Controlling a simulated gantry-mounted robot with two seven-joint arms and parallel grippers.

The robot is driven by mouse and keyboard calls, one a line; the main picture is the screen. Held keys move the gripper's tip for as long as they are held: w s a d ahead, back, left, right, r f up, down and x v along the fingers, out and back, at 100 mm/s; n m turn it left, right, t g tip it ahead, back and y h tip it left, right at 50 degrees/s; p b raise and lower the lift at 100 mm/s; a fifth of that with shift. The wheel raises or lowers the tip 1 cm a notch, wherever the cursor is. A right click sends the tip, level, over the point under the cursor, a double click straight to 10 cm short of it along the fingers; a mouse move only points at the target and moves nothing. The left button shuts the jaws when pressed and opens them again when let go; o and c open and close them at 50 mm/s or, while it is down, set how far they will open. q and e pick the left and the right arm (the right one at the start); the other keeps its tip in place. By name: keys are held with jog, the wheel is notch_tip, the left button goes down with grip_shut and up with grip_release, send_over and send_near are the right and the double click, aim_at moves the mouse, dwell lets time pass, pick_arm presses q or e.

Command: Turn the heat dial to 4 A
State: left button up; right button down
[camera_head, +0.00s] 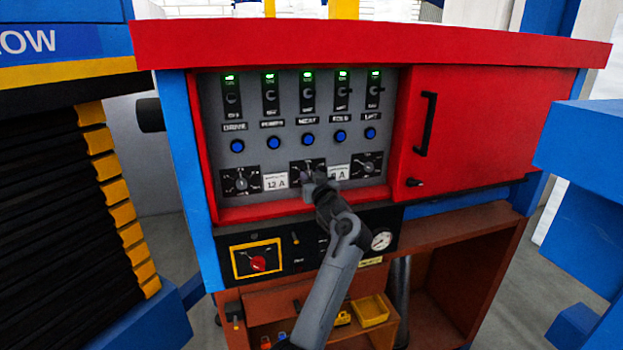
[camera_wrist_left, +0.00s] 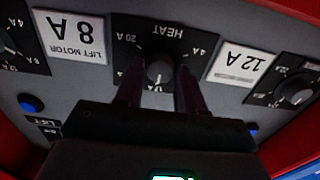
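The heat dial (camera_wrist_left: 160,72) is a dark round knob on a black plate marked HEAT, upside down in the left wrist view. Its scale shows 4 A and 20 A marks; its pointer setting is not clear. In the head view the dial's plate (camera_head: 297,168) is the middle of three, partly behind my left gripper (camera_head: 316,183). My left gripper (camera_wrist_left: 160,88) faces the panel, one finger on each side of the knob. The fingers are close to the knob, but I cannot tell whether they press on it. My right gripper is not in view.
Similar dials sit left (camera_head: 241,181) and right (camera_head: 367,165) of the heat dial, with white labels 12 A (camera_head: 276,181) and 8 A (camera_head: 339,173) between. Blue buttons (camera_head: 308,138) and switches are above. A red door (camera_head: 480,125) is at right.

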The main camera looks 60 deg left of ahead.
pick_arm(q)
jog(key=c, duration=0.6)
jog(key=n+b, duration=0.4)
jog(key=n, duration=0.1)
jog(key=shift+f, duration=0.15)
jog(key=n+b, duration=0.4)
jog(key=n, duration=0.2)
jog(key=shift+s+n, duration=0.15)
jog(key=shift+n, duration=0.15)
jog(key=n+b, duration=0.5)
jog(key=n, duration=0.1)
jog(key=shift+f+n, duration=0.15)
jog(key=shift+n, duration=0.15)
jog(key=n+b, duration=0.2)
jog(key=n, duration=0.1)
jog(key=shift+n+b, duration=0.6)
jog(key=shift+n, duration=0.7)
